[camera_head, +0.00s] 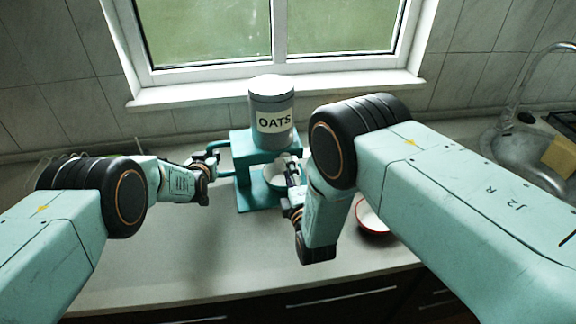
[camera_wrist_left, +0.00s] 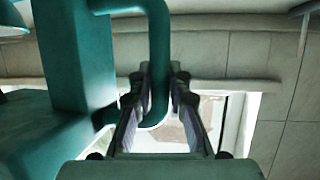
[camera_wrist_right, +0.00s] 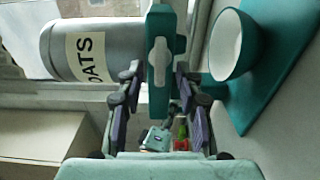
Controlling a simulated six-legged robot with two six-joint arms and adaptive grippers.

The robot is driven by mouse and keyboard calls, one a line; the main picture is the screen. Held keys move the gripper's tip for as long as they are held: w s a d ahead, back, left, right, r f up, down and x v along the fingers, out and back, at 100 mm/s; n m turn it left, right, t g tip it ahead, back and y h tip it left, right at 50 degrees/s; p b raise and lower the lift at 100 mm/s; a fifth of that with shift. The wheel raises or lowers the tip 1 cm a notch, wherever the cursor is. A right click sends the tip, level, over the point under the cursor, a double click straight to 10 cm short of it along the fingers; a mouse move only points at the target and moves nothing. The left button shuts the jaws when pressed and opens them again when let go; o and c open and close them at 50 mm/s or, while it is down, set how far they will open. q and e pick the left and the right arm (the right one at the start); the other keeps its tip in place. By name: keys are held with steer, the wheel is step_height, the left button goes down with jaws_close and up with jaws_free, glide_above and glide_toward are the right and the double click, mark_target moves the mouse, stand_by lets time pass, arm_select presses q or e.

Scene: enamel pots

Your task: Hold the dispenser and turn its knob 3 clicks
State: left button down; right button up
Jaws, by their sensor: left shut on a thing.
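The dispenser is a grey canister (camera_head: 271,108) labelled OATS on a teal stand (camera_head: 243,165). My left gripper (camera_head: 208,160) is shut on the teal handle (camera_wrist_left: 158,35) at the stand's left side. The knob (camera_wrist_right: 158,62) has a grey bar and shows ahead of my right gripper. My right gripper (camera_wrist_right: 154,85) is open, its fingers apart on either side of the knob's line. In the head view my right gripper (camera_head: 292,180) partly hides the stand's right side.
A red-rimmed white bowl (camera_head: 371,217) stands on the counter, partly behind my right arm. A sink (camera_head: 520,152) with a tap is at the far right. The window sill (camera_head: 180,97) runs behind the dispenser. The front counter between my arms is clear.

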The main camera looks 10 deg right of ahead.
steer(key=shift+w+a, duration=0.1)
steer(key=shift+w, duration=1.25)
jaws_close()
